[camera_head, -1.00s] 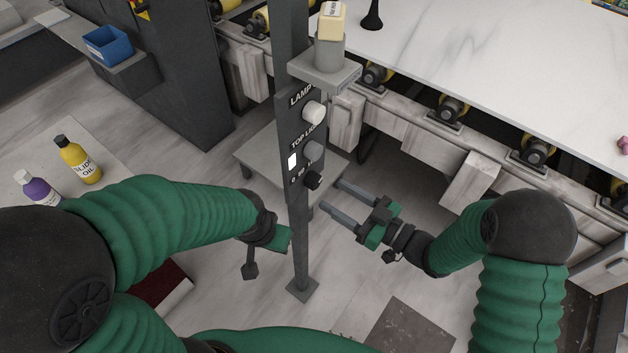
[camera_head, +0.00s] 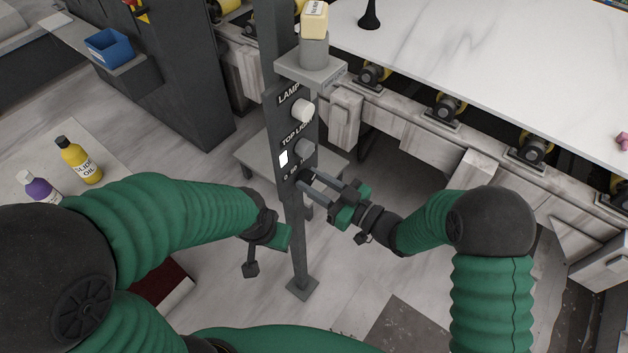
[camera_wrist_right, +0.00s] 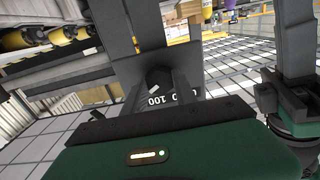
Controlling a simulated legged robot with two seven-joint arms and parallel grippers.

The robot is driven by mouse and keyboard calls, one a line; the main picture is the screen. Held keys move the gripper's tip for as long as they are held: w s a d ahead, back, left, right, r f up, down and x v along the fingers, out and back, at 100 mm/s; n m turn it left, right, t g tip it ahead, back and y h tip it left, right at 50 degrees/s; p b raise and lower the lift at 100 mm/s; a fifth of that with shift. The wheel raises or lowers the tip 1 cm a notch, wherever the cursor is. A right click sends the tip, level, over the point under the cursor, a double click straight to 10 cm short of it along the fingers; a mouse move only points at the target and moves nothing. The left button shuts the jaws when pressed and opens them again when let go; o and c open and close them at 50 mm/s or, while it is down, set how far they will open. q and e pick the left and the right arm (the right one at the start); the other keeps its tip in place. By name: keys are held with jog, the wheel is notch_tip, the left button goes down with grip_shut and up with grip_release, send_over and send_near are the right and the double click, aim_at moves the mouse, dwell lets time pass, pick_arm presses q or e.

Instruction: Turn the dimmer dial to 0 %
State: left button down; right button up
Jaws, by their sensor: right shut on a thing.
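The dark post (camera_head: 294,220) carries a panel with several knobs. The black dimmer dial (camera_head: 304,177) is the lowest knob; in the right wrist view the dial (camera_wrist_right: 158,79) sits between my fingers, with "0" and "100" printed under it. My right gripper (camera_head: 308,182) is shut on the dial from the right, and its fingers partly hide it in the head view. A small pale mark shows on the dial's face in the wrist view. My left gripper (camera_head: 262,250) is left of the post, apart from it; its fingers are too unclear to judge.
A shelf (camera_head: 311,68) on the post holds a cup with a cream block. A marble slab (camera_head: 480,70) lies behind. Bottles (camera_head: 78,160) stand at left.

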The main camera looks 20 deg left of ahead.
grip_shut()
jog(key=n+b, duration=0.3)
jog(key=shift+f+n, duration=0.2)
jog(key=shift+n, duration=0.1)
jog(key=n+b, duration=0.9)
jog(key=b, duration=0.1)
jog(key=shift+f, duration=0.2)
jog(key=n+b, duration=0.9)
jog(key=b, duration=0.4)
jog(key=shift+s+f+b, duration=0.1)
jog(key=shift+f+b, duration=0.05)
jog(key=shift+b, duration=0.2)
jog(key=shift+n+b, duration=1.2)
jog(key=shift+n, duration=0.1)
